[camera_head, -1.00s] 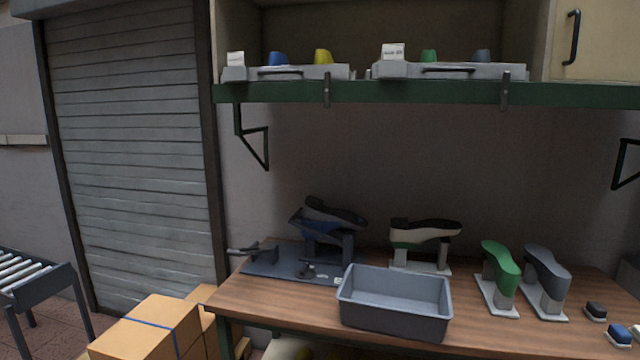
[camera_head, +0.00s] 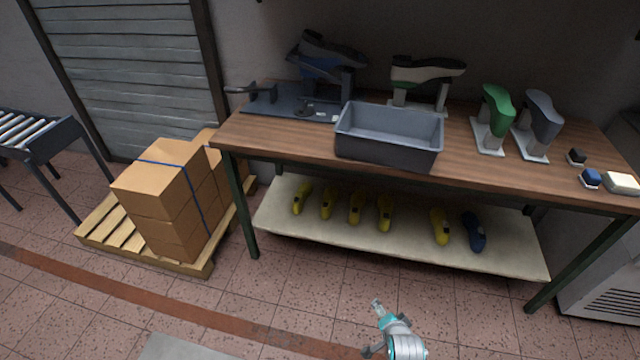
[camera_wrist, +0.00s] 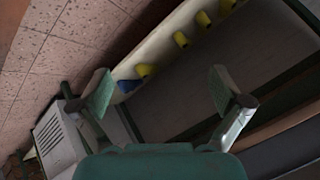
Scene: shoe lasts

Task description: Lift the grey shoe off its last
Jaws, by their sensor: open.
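The grey shoe (camera_head: 543,114) sits on its last with a white base at the right part of the workbench, in the head view. A green shoe (camera_head: 497,108) on a similar stand is just left of it. My gripper (camera_wrist: 160,92) is open and empty in the wrist view, with its two fingers wide apart. My arm shows low at the bottom of the head view, in front of the bench and well below and away from the grey shoe. The wrist view does not show the grey shoe.
A grey bin (camera_head: 388,138) stands at the bench's front edge. Small blocks (camera_head: 591,178) lie at the right. The lower shelf (camera_head: 400,245) holds several yellow lasts and a blue one. Boxes (camera_head: 165,200) stand on a pallet at left.

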